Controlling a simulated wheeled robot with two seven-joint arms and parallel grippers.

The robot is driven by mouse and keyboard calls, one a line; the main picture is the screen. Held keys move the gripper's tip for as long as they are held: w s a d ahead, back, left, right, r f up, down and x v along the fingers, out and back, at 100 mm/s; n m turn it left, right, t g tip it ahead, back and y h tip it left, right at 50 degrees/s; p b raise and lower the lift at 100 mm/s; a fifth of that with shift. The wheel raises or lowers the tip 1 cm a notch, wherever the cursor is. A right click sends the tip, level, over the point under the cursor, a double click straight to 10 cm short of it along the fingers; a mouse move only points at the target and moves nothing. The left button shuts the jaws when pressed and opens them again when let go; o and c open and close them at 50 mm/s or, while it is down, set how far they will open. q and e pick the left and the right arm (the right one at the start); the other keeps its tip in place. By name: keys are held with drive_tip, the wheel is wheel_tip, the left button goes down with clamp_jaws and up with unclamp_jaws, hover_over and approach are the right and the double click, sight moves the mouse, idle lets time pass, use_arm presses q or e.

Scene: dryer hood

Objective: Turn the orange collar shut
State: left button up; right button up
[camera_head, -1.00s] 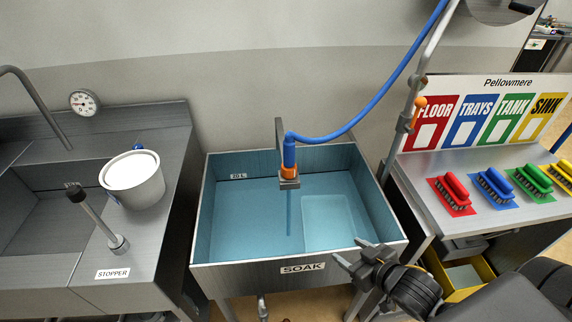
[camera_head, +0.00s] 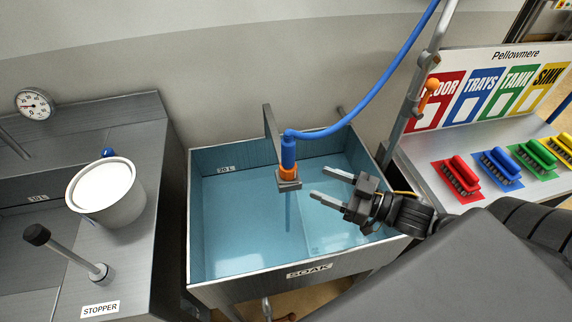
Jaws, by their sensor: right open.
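The orange collar (camera_head: 288,173) sits at the lower end of the blue hose's handle (camera_head: 289,152), above a grey metal bracket (camera_head: 288,184) over the soak sink (camera_head: 312,271). A thin stream runs down below it into the water. My right gripper (camera_head: 318,185) is open and empty. Its two fingers point left toward the collar, with a gap between the fingertips and the collar. My left gripper is not in view.
A blue hose (camera_head: 375,110) curves from the upper right to the handle. A grey post (camera_head: 411,95) with an orange lever (camera_head: 429,91) stands at the sink's right. A white bucket (camera_head: 106,195) and a stopper rod (camera_head: 70,253) are at left. Colored brushes lie at right.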

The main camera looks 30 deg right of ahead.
sight(296, 172)
drive_tip(key=p+x, duration=0.2)
drive_tip(key=x, duration=0.7)
drive_tip(key=shift+w+r+p, duration=0.1)
drive_tip(key=shift+w+p, duration=0.3)
drive_tip(key=shift+w+a, duration=0.4)
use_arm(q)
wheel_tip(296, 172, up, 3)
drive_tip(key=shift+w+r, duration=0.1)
